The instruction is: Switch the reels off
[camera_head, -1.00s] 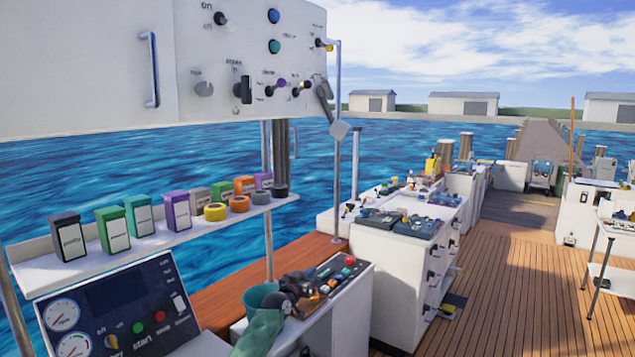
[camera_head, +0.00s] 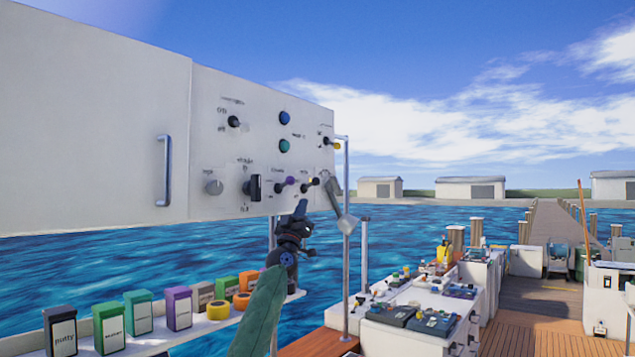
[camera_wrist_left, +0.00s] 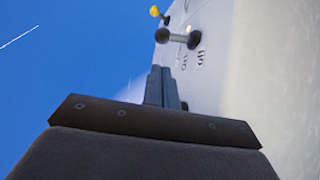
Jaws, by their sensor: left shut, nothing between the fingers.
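A white control panel (camera_head: 225,150) carries several knobs and toggles; its small labels are too blurred to read, so I cannot tell which one is for the reels. Low on the right are a purple-tipped toggle (camera_head: 289,181) and a dark-tipped toggle (camera_head: 312,182). A yellow-tipped toggle (camera_head: 333,144) sits higher. My left gripper (camera_head: 301,207) is shut and empty just below the low toggles, pointing up. In the left wrist view its closed fingers (camera_wrist_left: 162,84) point toward a dark ball-tipped toggle (camera_wrist_left: 190,38), apart from it. My right gripper is out of view.
A grey lever (camera_head: 332,195) hangs at the panel's right edge, close to my gripper, beside a metal post (camera_head: 346,270). Below is a shelf (camera_head: 178,338) with coloured boxes and tape rolls. A black rotary switch (camera_head: 253,187) and grey knob (camera_head: 214,187) are left.

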